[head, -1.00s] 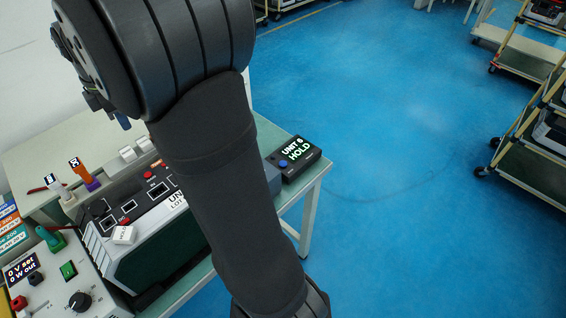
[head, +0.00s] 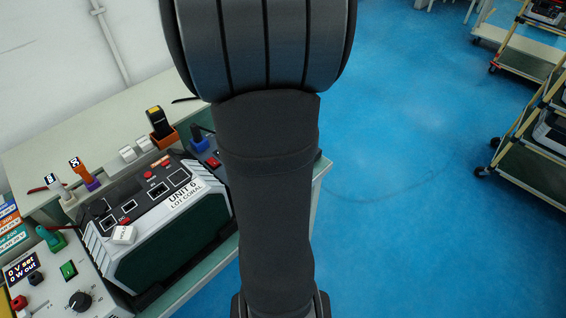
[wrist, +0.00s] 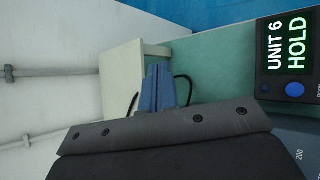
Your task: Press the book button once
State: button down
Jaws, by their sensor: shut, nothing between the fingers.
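The black box (wrist: 287,50) with the lit display "UNIT 6 HOLD" stands at the right edge of the wrist view. Its round blue button (wrist: 295,89) sits below the display, beside a small label cut off by the frame edge. My gripper (wrist: 158,68) shows in the wrist view as two blue fingers, closed together and empty. In that picture the fingers lie well left of the box and button, apart from them. In the head view my arm hides the box and button, and the gripper cannot be made out there.
The large unit marked "UNIT 6" (head: 186,197) stands on the bench (head: 75,145), left of my arm in the head view. An orange and black device (head: 160,124) and a blue-handled item (head: 197,136) stand behind it. Blue floor (head: 410,230) is open at right.

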jog(key=s+d+f+n+g+y, duration=0.1)
jog(key=s+d+f+n, duration=0.1)
jog(key=s+d+f, duration=0.1)
jog(key=s+d+f+n+y, duration=0.2)
jog(key=s+d+f, duration=0.1)
jog(key=s, duration=0.5)
jog(key=shift+d+f+n+g, duration=0.3)
jog(key=shift+d+f+g, duration=0.1)
jog(key=shift+f, duration=0.45)
jog(key=shift+f, duration=0.1)
jog(key=shift+f, duration=4.35)
jog(key=shift+f, duration=0.1)
jog(key=shift+f, duration=0.3)
